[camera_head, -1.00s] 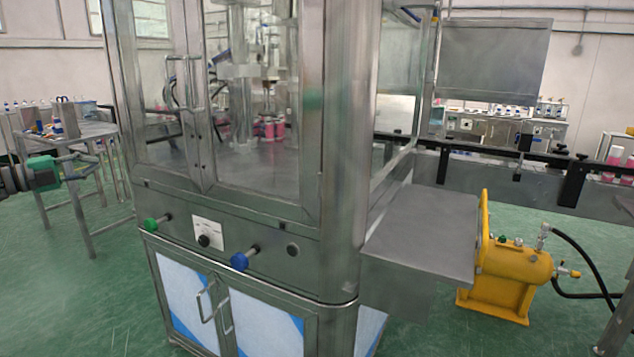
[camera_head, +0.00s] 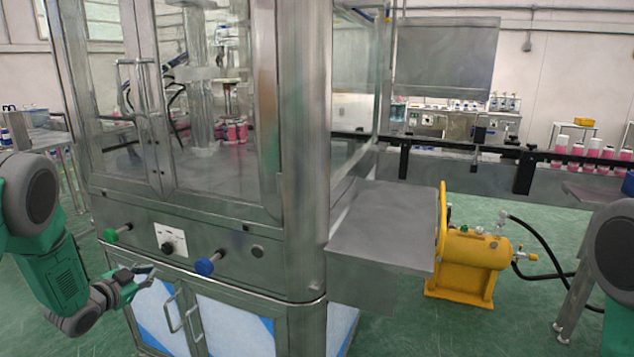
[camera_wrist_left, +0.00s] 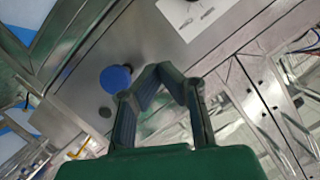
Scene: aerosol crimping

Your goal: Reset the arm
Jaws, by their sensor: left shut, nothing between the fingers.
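My left gripper (camera_head: 143,277) is shut and empty. It is in front of the steel crimping machine (camera_head: 308,150), low by the cabinet doors and below the control panel. In the left wrist view the gripper (camera_wrist_left: 163,72) shows its fingers closed to a point, with the blue knob (camera_wrist_left: 115,78) just left of them. A green knob (camera_head: 112,234) and the blue knob (camera_head: 206,266) stick out from the panel. My right arm shows only as a dark link at the right edge of the head view; its gripper is out of view.
A steel side shelf (camera_head: 385,222) juts from the machine's right side. A yellow pump (camera_head: 468,262) with a black hose stands on the green floor beyond it. A conveyor (camera_head: 450,145) with pink bottles (camera_head: 592,152) runs behind. A table (camera_head: 45,138) stands at the left.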

